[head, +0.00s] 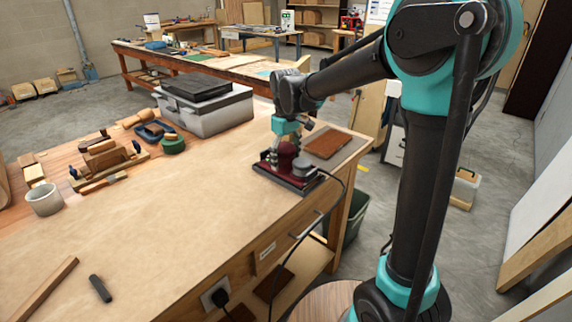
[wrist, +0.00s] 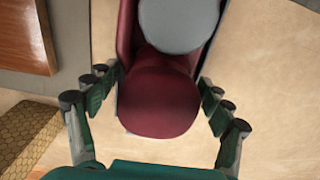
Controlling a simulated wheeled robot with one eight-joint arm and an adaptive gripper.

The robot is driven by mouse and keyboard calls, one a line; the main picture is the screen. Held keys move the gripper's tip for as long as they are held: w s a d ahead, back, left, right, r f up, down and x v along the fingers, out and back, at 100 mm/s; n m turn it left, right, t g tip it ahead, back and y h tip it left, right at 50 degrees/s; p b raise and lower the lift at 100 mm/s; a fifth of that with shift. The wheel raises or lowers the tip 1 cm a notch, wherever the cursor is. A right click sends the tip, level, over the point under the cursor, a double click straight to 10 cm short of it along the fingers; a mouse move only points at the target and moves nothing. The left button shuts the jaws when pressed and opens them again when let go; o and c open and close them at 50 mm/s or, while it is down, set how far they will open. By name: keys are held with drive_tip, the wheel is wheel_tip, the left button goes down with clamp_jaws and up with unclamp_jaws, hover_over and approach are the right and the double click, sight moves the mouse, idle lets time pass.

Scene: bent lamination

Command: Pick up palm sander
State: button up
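The palm sander (head: 287,160) is dark red with a grey round part and a dark base. It stands on the workbench near its right edge, its black cord hanging over the front. My gripper (head: 286,134) is directly above it, pointing down. In the wrist view the sander's round red top (wrist: 160,102) lies between the two fingers of my gripper (wrist: 158,85). The fingers are spread, one on each side, with narrow gaps showing beside the red top. Contact is not visible. The sander's underside is hidden.
A brown sanding sheet on a grey mat (head: 328,143) lies just behind the sander. A grey toolbox (head: 205,108) stands farther back left. A plane, a grey cup (head: 44,199) and wood pieces are at the left. The bench middle (head: 170,215) is clear.

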drive_tip(key=c, duration=1.2)
drive_tip(key=shift+c, duration=0.2)
